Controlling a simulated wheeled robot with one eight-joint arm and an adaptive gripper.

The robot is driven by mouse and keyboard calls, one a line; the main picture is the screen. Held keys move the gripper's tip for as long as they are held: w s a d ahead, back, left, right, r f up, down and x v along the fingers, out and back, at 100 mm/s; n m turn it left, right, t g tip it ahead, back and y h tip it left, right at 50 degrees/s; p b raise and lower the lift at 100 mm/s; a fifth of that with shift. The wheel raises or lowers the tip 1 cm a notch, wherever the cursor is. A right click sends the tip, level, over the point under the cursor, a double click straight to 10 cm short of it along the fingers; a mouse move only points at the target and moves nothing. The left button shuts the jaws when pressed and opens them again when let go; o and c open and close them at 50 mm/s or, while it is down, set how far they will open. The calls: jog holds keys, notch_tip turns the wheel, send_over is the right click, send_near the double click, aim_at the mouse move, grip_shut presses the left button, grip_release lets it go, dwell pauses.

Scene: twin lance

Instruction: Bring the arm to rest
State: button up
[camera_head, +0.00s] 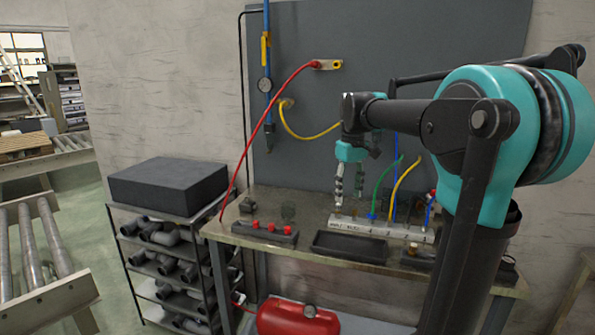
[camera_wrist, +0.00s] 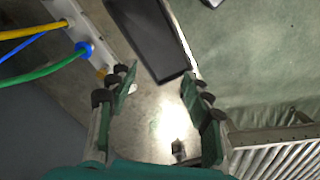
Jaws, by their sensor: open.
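My gripper (camera_head: 348,192) hangs pointing down over the workbench (camera_head: 275,246), at the end of my black and teal arm. In the wrist view my gripper (camera_wrist: 160,98) has its two fingers apart with nothing between them. Below it is the bare bench top, with a small dark item partly in sight near the palm. The arm is bent and held out over the bench from the right. In the head view the exact height of the fingertips above the bench is hard to tell.
A light manifold strip (camera_head: 385,228) with green, yellow and blue hoses stands near the gripper. A black tray (camera_head: 348,247) and a holder with red caps (camera_head: 265,231) lie in front. A red hose (camera_head: 262,125) and gauge hang behind. A shelf of pipes (camera_head: 165,250) stands left.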

jog(key=s+d+f+m+t, duration=0.2)
jog(key=s+f+m, duration=0.1)
jog(key=s+f, duration=0.7)
jog(key=s+d+f+m+t, duration=0.2)
jog(key=s+f+m, duration=0.1)
jog(key=s+f, duration=0.8)
notch_tip(320, 180, down, 5)
jog(key=shift+s+f, duration=0.2)
jog(key=shift+s, duration=0.05)
jog(key=shift+a, duration=0.1)
jog(key=shift+c, duration=0.5)
